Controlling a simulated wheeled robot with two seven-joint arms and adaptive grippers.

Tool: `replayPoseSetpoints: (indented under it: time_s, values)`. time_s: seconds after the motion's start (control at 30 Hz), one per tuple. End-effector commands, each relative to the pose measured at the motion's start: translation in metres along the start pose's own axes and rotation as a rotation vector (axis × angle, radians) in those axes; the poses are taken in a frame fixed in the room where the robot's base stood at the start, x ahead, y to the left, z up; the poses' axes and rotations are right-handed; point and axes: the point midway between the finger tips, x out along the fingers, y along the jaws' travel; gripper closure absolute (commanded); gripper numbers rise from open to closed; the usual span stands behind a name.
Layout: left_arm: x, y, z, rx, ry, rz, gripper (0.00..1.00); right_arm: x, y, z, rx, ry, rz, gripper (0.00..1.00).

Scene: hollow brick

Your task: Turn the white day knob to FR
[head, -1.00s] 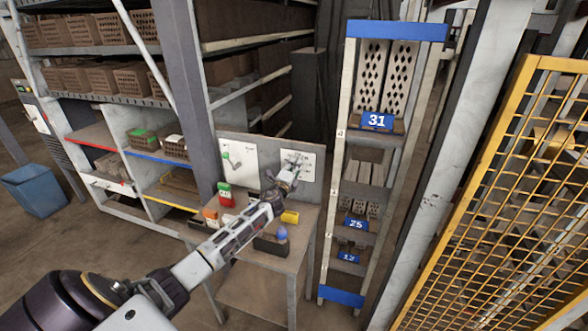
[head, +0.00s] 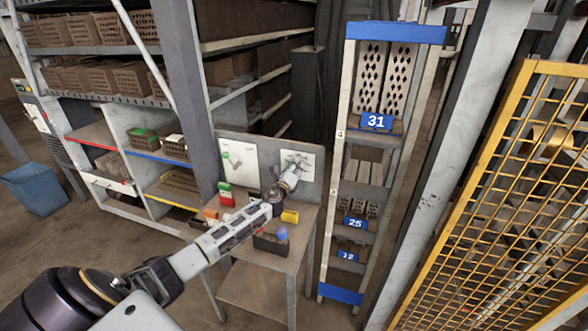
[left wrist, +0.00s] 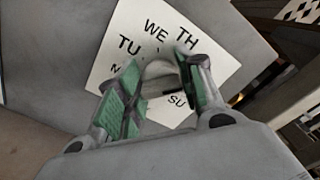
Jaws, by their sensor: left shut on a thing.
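The white day card (head: 298,162) is on the grey upright board above the small bench, and my left gripper (head: 295,167) is at it. In the left wrist view the card (left wrist: 128,30) shows WE, TH, TU and SU, with part of an M label at its left. FR is not readable. The white day knob (left wrist: 158,69) shows as a pale rounded shape between the two green-padded fingers of my left gripper (left wrist: 160,92), which is shut on it. The knob's pointer is hidden, so its setting cannot be told. My right gripper is not in view.
A second white card (head: 238,165) with a green mark is on the same board. A red-and-green box (head: 226,194), a yellow block (head: 290,216) and a dark bin (head: 271,244) stand on the bench below my arm. A brick rack (head: 327,230) stands just right.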

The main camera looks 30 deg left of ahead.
Motion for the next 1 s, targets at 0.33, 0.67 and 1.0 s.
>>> replayPoseSetpoints:
  time_s: [0.33, 0.67, 1.0]
  values:
    - [-0.0006, 0.0013, -0.0019, -0.002, 0.003, 0.002, 0.46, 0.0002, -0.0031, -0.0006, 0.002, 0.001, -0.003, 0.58]
    - [-0.0002, 0.0004, -0.0006, -0.002, 0.001, 0.0, 0.41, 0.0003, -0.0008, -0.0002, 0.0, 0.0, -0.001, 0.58]
    - [-0.0083, 0.0006, -0.0004, -0.002, 0.001, 0.0, 0.41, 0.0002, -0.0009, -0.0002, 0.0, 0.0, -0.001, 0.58]
